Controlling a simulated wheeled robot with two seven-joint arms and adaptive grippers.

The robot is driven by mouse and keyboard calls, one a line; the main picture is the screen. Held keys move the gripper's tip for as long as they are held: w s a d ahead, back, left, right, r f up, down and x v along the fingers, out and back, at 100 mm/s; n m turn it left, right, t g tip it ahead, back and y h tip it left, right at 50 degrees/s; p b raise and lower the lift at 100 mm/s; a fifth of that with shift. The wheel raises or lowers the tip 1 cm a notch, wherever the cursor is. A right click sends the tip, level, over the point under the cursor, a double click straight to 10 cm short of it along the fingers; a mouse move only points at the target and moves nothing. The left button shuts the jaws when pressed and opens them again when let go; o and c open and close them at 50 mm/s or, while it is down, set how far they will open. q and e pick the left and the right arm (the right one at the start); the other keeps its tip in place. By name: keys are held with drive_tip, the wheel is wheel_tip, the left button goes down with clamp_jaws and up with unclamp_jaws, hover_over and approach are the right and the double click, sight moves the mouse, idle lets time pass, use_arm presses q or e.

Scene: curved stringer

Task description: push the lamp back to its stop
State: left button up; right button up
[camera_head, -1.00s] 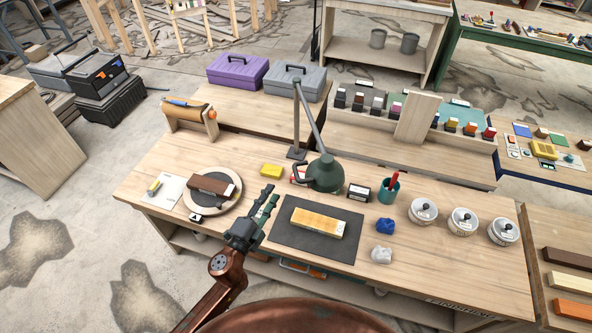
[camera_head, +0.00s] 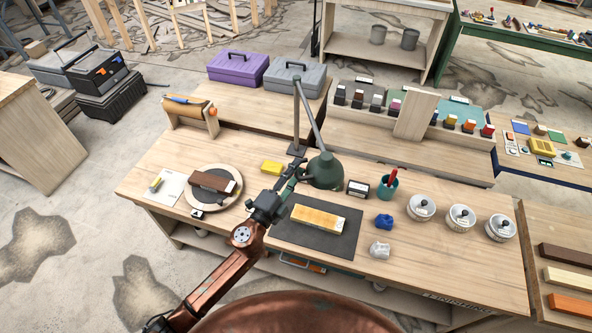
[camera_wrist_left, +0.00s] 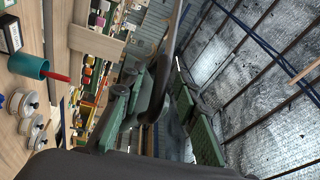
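The lamp (camera_head: 325,172) has a dark green shade low over the bench, on a thin jointed arm that rises and folds down to a foot at the bench's back. My left gripper (camera_head: 292,174) is at the left side of the shade, where the handle loop is. In the left wrist view, my gripper's green-padded fingers (camera_wrist_left: 172,95) are apart. A dark curved bar (camera_wrist_left: 176,35), which looks like the lamp's handle, runs between them, close to the left finger. I cannot tell whether it touches. The lamp's stop cannot be made out. My right gripper is not in view.
A yellow block (camera_head: 272,168) lies left of the lamp. A dark mat (camera_head: 290,236) with a wooden piece is in front. A small box (camera_head: 358,188) and a green cup (camera_head: 387,187) stand close to its right. Toolboxes (camera_head: 238,68) sit behind.

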use_arm(q)
drive_tip(key=shift+c, duration=0.3)
clamp_jaws()
idle(0.4)
